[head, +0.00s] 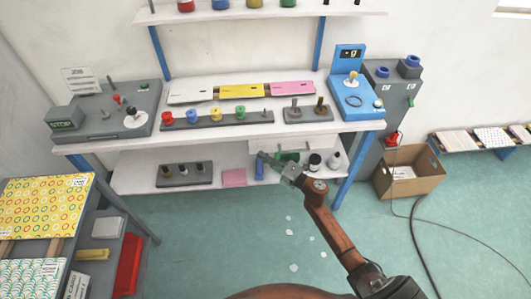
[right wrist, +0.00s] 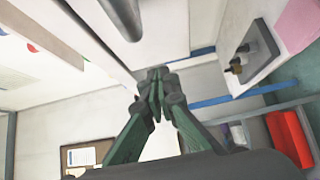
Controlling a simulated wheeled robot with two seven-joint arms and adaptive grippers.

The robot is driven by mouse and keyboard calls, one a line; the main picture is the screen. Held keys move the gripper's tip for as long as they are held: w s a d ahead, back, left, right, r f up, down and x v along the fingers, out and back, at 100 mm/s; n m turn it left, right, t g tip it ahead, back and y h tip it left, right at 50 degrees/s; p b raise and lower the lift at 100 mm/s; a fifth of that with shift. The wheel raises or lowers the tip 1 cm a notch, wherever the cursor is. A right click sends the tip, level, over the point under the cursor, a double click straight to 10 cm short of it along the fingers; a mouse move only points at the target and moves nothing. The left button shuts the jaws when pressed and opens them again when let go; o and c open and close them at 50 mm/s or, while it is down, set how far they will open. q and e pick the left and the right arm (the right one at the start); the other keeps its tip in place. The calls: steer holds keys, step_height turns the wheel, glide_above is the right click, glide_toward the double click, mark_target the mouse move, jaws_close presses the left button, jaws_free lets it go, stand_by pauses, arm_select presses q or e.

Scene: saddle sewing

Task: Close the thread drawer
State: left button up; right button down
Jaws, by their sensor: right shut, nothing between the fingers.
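I cannot tell for sure which thing is the thread drawer. A red bin or drawer (head: 128,264) shows at the right side of the left stand in the head view; whether it stands open is unclear. My right gripper (head: 270,158) is in front of the workbench's lower shelf, right of the pink sheet. Its green fingers are shut and empty, and in the right wrist view the tips (right wrist: 156,76) meet. I cannot tell whether they touch the bench. My left gripper is not in view.
The workbench (head: 180,144) carries colored spools (head: 215,114) and a blue machine (head: 348,85). Its lower shelf (head: 135,176) holds a grey tray (head: 184,174) and bottles (head: 334,160). A cardboard box (head: 410,182) stands right. White scraps lie on open floor.

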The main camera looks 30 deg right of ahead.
steer(key=p+v, duration=0.1)
steer(key=v, duration=1)
steer(key=shift+a, duration=0.4)
steer(key=shift+s, duration=0.15)
